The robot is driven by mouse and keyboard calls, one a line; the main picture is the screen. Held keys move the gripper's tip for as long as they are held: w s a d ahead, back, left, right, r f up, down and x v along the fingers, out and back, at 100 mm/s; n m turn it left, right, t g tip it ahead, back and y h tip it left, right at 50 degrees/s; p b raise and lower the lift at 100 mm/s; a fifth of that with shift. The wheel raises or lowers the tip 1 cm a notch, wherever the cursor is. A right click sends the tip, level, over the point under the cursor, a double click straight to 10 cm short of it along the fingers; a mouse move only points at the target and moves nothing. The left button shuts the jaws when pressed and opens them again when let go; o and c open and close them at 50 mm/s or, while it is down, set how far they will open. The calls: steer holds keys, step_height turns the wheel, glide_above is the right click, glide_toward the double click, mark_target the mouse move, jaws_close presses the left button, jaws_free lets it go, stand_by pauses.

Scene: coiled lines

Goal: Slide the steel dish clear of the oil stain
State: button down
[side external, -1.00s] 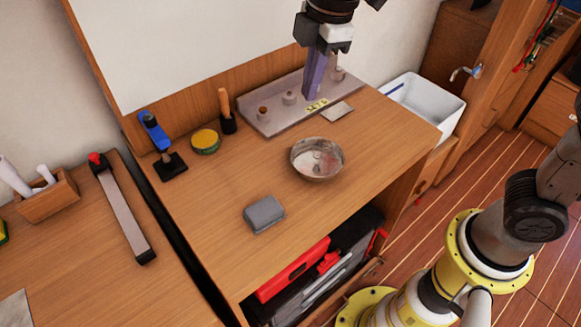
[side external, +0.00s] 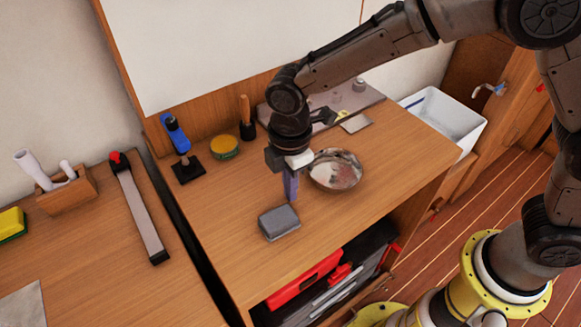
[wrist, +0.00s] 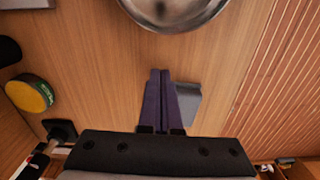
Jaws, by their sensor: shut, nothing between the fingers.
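The steel dish (side external: 336,170) is a round, shallow metal bowl on the wooden bench, with dull blotches inside. Its near part shows at the top of the wrist view (wrist: 175,10). I cannot make out an oil stain on the bare wood; any under the dish is hidden. My gripper (side external: 291,199) points down just left of the dish, its purple fingers shut and empty. In the wrist view the shut fingertips (wrist: 160,72) show a strip of bare wood between them and the dish. I cannot tell how high they are above the bench.
A grey block (side external: 279,222) lies close in front of my gripper. A green-yellow tin (side external: 225,147), a blue-handled tool (side external: 177,140) and a wooden-handled tool (side external: 246,118) stand behind left. A metal plate (side external: 376,98) lies at the back. Bench right of the dish is clear.

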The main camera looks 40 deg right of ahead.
mark_target(379, 153)
steer(key=shift+d, duration=2.05)
steer(key=shift+s+d, duration=0.1)
steer(key=shift+d, duration=0.3)
steer(key=d, duration=1.3)
steer(key=s+d, duration=0.1)
steer(key=d, duration=0.5)
steer(key=shift+d, duration=0.3)
steer(key=shift+a, duration=0.15)
